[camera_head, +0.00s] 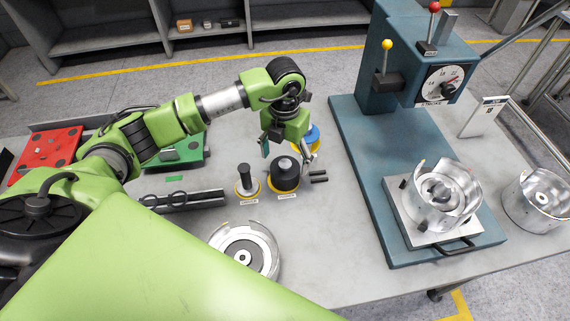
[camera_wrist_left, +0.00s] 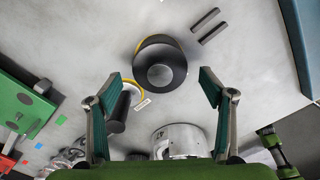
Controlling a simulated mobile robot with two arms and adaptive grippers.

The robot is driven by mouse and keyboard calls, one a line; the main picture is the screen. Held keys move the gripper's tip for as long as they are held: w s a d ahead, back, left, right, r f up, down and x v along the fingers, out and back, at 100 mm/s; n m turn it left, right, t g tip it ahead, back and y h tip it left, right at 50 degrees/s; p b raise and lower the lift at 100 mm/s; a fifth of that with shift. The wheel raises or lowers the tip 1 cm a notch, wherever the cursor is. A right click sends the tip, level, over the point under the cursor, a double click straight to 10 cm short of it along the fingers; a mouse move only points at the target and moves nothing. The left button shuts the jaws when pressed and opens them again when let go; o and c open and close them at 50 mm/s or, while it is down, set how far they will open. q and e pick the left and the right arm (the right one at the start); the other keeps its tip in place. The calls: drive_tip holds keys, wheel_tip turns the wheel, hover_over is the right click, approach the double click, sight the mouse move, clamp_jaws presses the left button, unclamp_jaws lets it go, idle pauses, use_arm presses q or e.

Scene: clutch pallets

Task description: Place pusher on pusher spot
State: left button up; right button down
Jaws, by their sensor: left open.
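My left gripper (camera_head: 286,155) is open and empty, with its fingers pointing down over the table. It also shows in the left wrist view (camera_wrist_left: 159,78), fingers spread wide. Small labels lie in front of both, unreadable; I cannot tell which part is the pusher.
A blue part (camera_head: 313,133) stands behind the gripper. A teal press (camera_head: 370,150) holds a metal housing (camera_head: 443,195) at right. Another housing (camera_head: 240,248) stands in front. Red (camera_head: 45,153) and green (camera_head: 186,152) pallets lie left. Two short dark pins (camera_head: 319,176) lie right of the cylinder.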

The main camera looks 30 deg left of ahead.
sight(285, 163)
use_arm(q)
wheel_tip(285, 163, up, 10)
drive_tip(key=b, duration=0.2)
drive_tip(key=shift+f+b, duration=0.2)
drive_tip(key=shift+b, duration=0.15)
